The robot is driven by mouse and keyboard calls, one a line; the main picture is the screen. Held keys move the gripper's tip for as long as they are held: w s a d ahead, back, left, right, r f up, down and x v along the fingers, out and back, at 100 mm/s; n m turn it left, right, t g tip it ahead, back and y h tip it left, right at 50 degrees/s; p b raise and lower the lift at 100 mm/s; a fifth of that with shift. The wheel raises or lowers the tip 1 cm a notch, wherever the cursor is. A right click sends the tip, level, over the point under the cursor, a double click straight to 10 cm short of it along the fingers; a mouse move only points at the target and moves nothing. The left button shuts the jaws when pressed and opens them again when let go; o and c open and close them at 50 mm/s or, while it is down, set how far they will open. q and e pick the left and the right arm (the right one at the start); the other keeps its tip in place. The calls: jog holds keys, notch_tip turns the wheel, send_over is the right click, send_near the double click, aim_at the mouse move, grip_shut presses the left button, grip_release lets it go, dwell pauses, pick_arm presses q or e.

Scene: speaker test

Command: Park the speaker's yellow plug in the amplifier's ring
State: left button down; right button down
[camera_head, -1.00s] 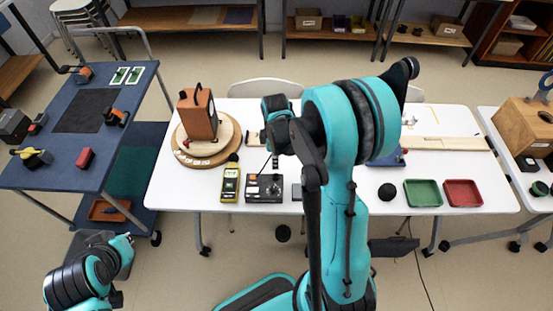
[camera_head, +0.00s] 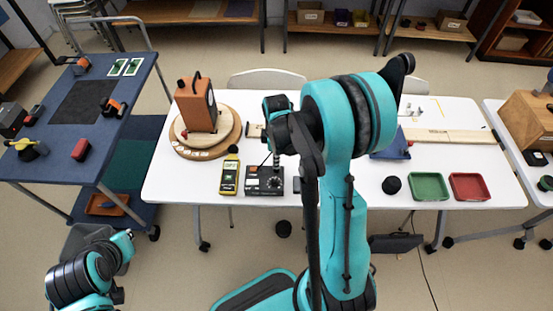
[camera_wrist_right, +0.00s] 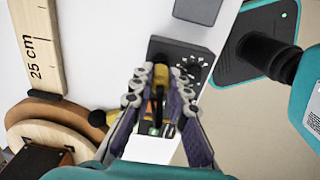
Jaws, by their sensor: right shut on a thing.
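The amplifier (camera_head: 264,181) is a black box with a dial at the table's front edge; it shows under my fingers in the right wrist view (camera_wrist_right: 200,57). The brown speaker (camera_head: 196,106) stands on a round wooden base (camera_head: 228,138). My right gripper (camera_wrist_right: 168,82) is shut on the yellow plug (camera_wrist_right: 158,90), which is mostly hidden between the fingers. In the head view my right gripper (camera_head: 275,148) is just above and behind the amplifier, partly hidden by my arm. I cannot make out the ring. My left gripper (camera_head: 125,243) is low at the left, its fingers unclear.
A yellow meter (camera_head: 229,176) stands close left of the amplifier. A black ball (camera_head: 391,185), a green tray (camera_head: 429,187) and a red tray (camera_head: 469,187) are to the right. A ruler-marked wooden strip (camera_wrist_right: 37,50) lies near. A blue table (camera_head: 58,150) stands left.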

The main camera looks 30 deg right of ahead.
jog(key=shift+f+b, duration=0.55)
dwell(0.5)
jog(key=c, duration=1.4)
grip_release()
jog(key=shift+r, duration=0.15)
notch_tip(320, 180, up, 12)
jog(key=s+a+r+m+t, duration=0.4)
jog(key=s+a+m+t, duration=0.3)
jog(key=s+a+m, duration=0.3)
jog(key=shift+s+a+r+m, duration=0.3)
jog(key=shift+s+m, duration=0.25)
jog(key=shift+m, duration=0.35)
